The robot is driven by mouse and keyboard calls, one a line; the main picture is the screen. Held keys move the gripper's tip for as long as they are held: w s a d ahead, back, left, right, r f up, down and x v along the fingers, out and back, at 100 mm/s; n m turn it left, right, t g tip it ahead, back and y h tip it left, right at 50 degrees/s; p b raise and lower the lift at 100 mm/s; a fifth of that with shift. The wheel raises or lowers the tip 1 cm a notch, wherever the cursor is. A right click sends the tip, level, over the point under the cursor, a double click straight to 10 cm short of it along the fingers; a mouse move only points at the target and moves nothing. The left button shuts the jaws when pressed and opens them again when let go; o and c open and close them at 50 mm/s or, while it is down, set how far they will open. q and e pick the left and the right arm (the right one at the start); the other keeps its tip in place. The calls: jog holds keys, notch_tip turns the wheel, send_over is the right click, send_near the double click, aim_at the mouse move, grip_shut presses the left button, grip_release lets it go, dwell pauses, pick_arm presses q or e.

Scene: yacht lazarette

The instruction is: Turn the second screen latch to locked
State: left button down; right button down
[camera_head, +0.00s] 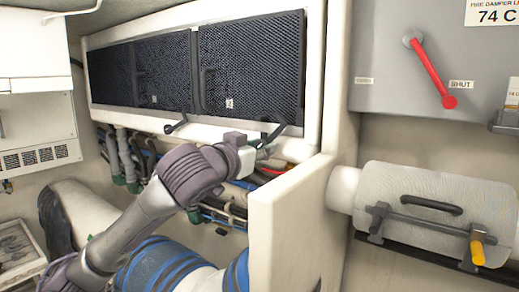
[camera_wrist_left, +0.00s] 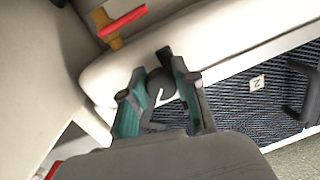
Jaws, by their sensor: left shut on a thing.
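Two dark mesh screens sit side by side in a pale frame in the head view, the first screen (camera_head: 165,70) on the left and the second screen (camera_head: 250,60) on the right. The first screen latch (camera_head: 177,126) is a small dark lever below them, slanting up to the right. The second screen latch (camera_head: 273,134) slants at the frame's lower right, and its dark round part (camera_wrist_left: 160,84) shows in the left wrist view. My left gripper (camera_head: 262,146) is shut on this latch, its teal-lined fingers (camera_wrist_left: 160,95) on either side. My right gripper is out of view.
A pale upright panel (camera_head: 287,215) stands close right of my left gripper. Hoses and cables (camera_head: 225,205) run below the frame. A grey box with a red lever (camera_head: 432,75) and a pale cylinder (camera_head: 425,195) with a yellow-tipped handle are at right.

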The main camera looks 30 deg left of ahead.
pick_arm(q)
jog(key=n, duration=0.2)
jog(key=shift+r+n, duration=0.3)
jog(key=shift+n, duration=0.1)
jog(key=n+p, duration=0.1)
jog(key=n, duration=0.1)
jog(key=shift+n, duration=0.3)
jog(key=n+p, duration=0.1)
jog(key=n, duration=0.3)
jog(key=shift+r+g+h+p, duration=0.15)
jog(key=shift+g+h+p, duration=0.15)
jog(key=shift+h+p, duration=0.1)
jog(key=shift+s+a+n, duration=0.1)
jog(key=shift+n, duration=0.3)
jog(key=c, duration=1.1)
grip_release()
jog(key=shift+c, duration=0.2)
jog(key=shift+o, duration=1.4)
jog(key=shift+f, duration=0.2)
jog(key=shift+a, duration=0.1)
